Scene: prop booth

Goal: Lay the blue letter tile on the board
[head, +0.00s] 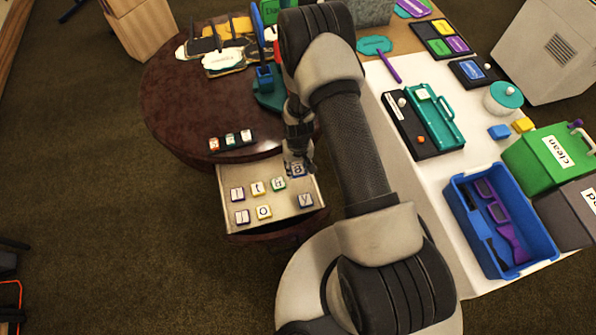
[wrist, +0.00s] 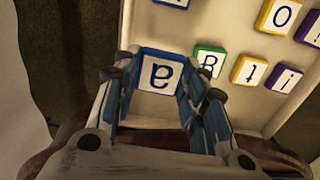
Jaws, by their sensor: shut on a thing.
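The blue-edged letter tile (wrist: 160,72), marked with an "a", is between the fingers of my gripper (wrist: 155,82), which is shut on it. In the head view the tile (head: 297,171) shows just under my gripper (head: 299,160), at the far right corner of the open drawer. I cannot tell whether it touches the drawer floor. The board (head: 231,149) is a dark strip with several letter tiles, lying on the round table's near edge, left of my gripper.
The open drawer (head: 276,222) holds several other tiles, among them a green one (wrist: 210,61) close beside the held tile and a yellow "t" (wrist: 250,72). The round table (head: 175,100) has a teal stand (head: 270,98) and labelled plaques behind. A white table stands right of my arm.

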